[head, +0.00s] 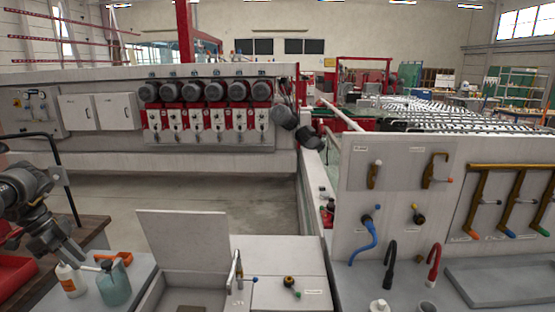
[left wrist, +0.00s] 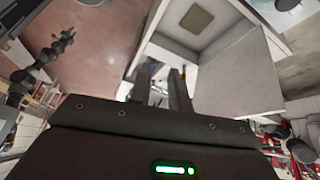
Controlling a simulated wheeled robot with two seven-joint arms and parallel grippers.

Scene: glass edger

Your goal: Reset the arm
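My left arm comes in from the left edge of the head view, and my left gripper (head: 70,248) hangs low over the bench with the bottles. In the left wrist view the two dark fingers of my left gripper (left wrist: 160,85) stand apart with nothing visible between them. My right gripper is in neither view. A white bottle (head: 70,281) and a teal bottle (head: 115,287) stand just below and beside the left gripper in the head view; I cannot tell the exact gap.
A grey panel (head: 400,225) with taps and handles stands at the right. The edging machine (head: 210,105) is behind, with open floor (head: 200,193) before it.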

